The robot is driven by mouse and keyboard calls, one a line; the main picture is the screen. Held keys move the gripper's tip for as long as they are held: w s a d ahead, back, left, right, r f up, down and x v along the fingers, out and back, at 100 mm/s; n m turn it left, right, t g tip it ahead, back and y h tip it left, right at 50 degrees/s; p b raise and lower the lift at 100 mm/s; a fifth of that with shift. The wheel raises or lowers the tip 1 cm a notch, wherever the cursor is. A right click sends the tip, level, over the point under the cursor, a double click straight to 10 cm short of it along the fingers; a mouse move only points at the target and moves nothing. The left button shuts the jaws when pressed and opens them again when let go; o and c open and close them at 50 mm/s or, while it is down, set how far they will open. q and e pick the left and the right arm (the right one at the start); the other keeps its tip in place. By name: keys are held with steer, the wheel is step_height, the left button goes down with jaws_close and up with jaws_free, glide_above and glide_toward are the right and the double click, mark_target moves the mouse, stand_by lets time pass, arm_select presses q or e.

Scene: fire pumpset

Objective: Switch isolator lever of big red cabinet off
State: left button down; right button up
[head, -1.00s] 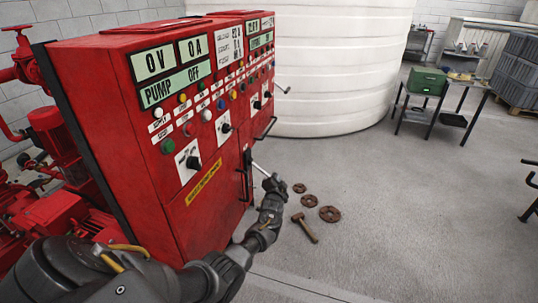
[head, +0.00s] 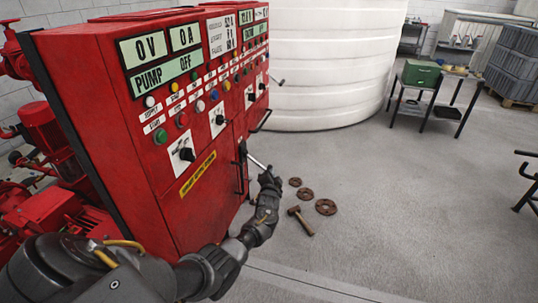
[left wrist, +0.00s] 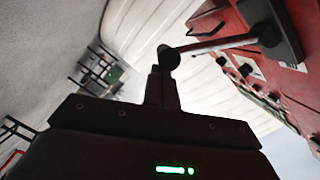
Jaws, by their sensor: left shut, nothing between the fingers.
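The big red cabinet (head: 185,215) stands at left-centre in the head view, its display reading "PUMP OFF". The isolator lever (head: 256,161) is a silver rod sticking out from a black mount on the cabinet's edge. In the left wrist view the lever (left wrist: 220,44) ends in a black knob (left wrist: 168,57). My left gripper (head: 267,179) is shut and empty, with its fingertips (left wrist: 163,75) right at the knob's underside in the wrist view. I cannot tell if they touch. My right gripper is not in view.
Rusty flanges (head: 326,207) and a hammer (head: 300,221) lie on the floor right of the gripper. A white tank (head: 325,65) stands behind. A table with a green toolbox (head: 421,73) is at the back right. Red pump parts (head: 45,190) are at left.

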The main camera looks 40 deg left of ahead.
arm_select(q)
steer(key=s+d+r+p, duration=0.2)
steer(key=s+d+r, duration=0.1)
steer(key=s+d, duration=0.4)
steer(key=shift+s+d+r+p, duration=0.3)
steer(key=shift+d+p, duration=0.05)
steer(key=shift+d, duration=0.15)
stand_by(0.3)
